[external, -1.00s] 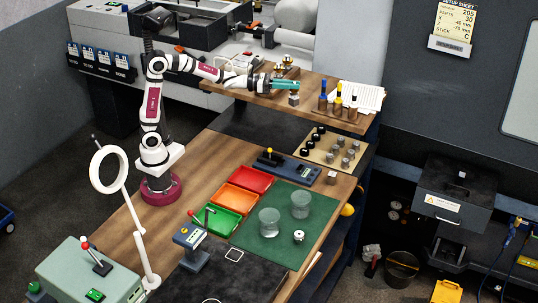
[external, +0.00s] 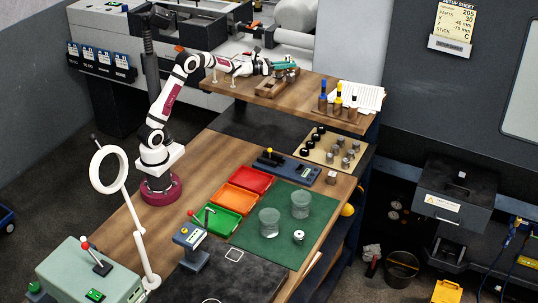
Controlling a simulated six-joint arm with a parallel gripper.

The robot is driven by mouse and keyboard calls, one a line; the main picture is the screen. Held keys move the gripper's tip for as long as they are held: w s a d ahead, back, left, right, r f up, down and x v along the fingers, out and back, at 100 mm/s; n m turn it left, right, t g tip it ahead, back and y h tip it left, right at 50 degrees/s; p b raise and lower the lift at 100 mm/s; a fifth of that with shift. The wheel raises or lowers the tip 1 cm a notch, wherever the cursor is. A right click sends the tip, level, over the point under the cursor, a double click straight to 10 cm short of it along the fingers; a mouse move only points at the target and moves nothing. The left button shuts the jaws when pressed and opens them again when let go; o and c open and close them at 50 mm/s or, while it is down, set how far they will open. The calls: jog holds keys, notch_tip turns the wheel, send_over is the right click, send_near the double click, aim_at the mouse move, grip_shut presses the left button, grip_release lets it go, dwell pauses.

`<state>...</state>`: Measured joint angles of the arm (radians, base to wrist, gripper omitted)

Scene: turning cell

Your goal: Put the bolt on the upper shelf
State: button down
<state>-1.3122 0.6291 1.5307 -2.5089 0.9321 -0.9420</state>
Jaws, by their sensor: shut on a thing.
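My gripper (external: 287,66), with teal fingers, is over the back of the wooden upper shelf (external: 252,94), above a wooden block holder (external: 276,84). It is shut on a small grey metal piece, which I take to be the bolt. The piece is mostly hidden by the fingers and too small to make out now. I cannot tell whether it touches the holder or the shelf.
Bottles with blue and yellow tops (external: 338,101) stand in a rack on the shelf's right, beside white papers (external: 366,97). Thin upright pins (external: 232,79) stand at its left. Below is a board of knobs and metal parts (external: 333,148). The shelf's front middle is clear.

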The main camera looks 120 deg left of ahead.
aim_at(289, 71)
jog(key=shift+f, duration=1.8)
jog(key=shift+f, duration=0.15)
jog(key=c, duration=1.2)
grip_release()
jog(key=shift+o, duration=0.2)
